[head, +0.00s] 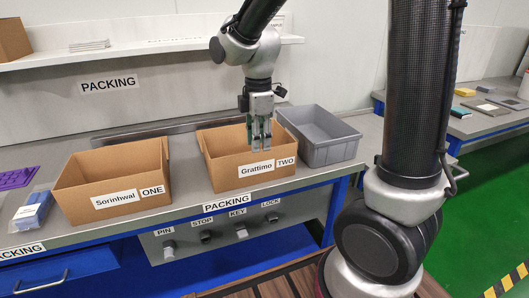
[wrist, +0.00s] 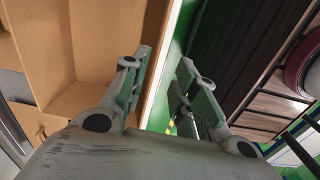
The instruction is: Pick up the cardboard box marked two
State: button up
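The cardboard box marked TWO (head: 227,170) is open-topped and stands on the grey bench. Its front bears the labels "Grattimo" and "TWO". My gripper (head: 260,146) points down at the box's front wall. In the wrist view the box (wrist: 105,45) fills the left side. The front wall's top edge runs between the two fingers of my gripper (wrist: 164,80). One finger is on the inner side and one on the outer side, with gaps showing. The gripper is open. In the head view the fingers cover part of the front rim.
A cardboard box marked ONE (head: 75,195) stands to the left. A grey plastic bin (head: 337,150) stands close on the right. A blue packet (head: 33,212) lies at the far left. A shelf (head: 130,54) runs above the bench. Switches labelled PIN, STOP, KEY and LOCK line the bench front.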

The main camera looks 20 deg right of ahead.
jog(key=shift+w+f, duration=0.25)
jog(key=shift+f, duration=0.2)
send_over(257, 182)
jog(key=shift+n, duration=0.3)
notch_tip(257, 182, down, 8)
jog(key=shift+w+r, duration=0.15)
jog(key=shift+r, duration=0.05)
grip_shut()
